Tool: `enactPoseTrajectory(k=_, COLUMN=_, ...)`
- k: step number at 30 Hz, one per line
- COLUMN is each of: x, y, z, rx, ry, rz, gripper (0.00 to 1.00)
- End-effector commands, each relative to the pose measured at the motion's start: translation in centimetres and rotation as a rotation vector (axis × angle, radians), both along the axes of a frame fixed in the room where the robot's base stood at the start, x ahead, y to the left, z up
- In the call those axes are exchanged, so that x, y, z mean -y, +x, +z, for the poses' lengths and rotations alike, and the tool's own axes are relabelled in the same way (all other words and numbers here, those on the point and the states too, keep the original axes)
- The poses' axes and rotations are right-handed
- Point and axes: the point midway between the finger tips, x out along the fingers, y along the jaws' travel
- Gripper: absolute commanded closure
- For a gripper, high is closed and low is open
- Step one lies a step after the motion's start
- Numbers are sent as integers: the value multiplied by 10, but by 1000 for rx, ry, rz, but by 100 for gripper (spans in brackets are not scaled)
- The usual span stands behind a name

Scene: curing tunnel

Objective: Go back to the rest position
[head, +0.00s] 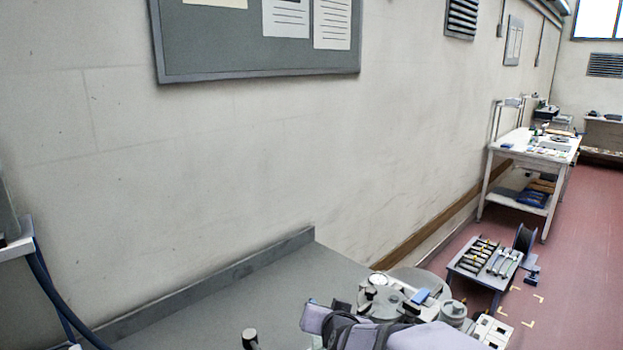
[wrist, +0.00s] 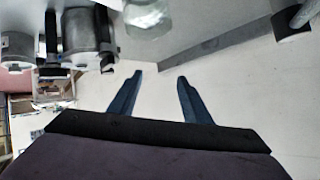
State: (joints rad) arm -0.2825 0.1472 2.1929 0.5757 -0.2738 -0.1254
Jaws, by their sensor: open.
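My gripper (wrist: 156,82) shows in the wrist view, with two dark blue fingers spread apart. Nothing is between them; behind them is pale wall. The fingers touch nothing that I can see. In the head view, pale purple-grey parts that look like my arm (head: 435,337) enter at the bottom edge, and I cannot make out the fingers there.
A grey bench (head: 230,312) with a raised back edge runs along the wall. Round metal devices (head: 380,302) crowd its right end. The wrist view shows a clear jar (wrist: 148,18) and grey cylinders (wrist: 85,35). A tool cart (head: 487,258) stands beyond.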

Motion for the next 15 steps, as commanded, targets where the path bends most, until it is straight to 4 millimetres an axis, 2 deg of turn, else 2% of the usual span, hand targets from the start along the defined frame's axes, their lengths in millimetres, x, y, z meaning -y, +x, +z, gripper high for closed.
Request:
enactPoseTrajectory(k=1, x=8, y=-20, z=-20, rx=-81, ry=-17, rz=33, gripper=56)
enactPoseTrajectory(k=3, x=17, y=-51, z=-47, rx=-206, ry=-46, rz=84, gripper=56)
enactPoseTrajectory(k=6, x=34, y=-101, z=-80, rx=-383, ry=-86, rz=138, gripper=56)
enactPoseTrajectory(k=10, x=59, y=-168, z=-114, rx=-600, ry=-138, rz=183, gripper=56)
enactPoseTrajectory(k=15, x=90, y=-244, z=-138, rx=-836, ry=-195, rz=208, gripper=56)
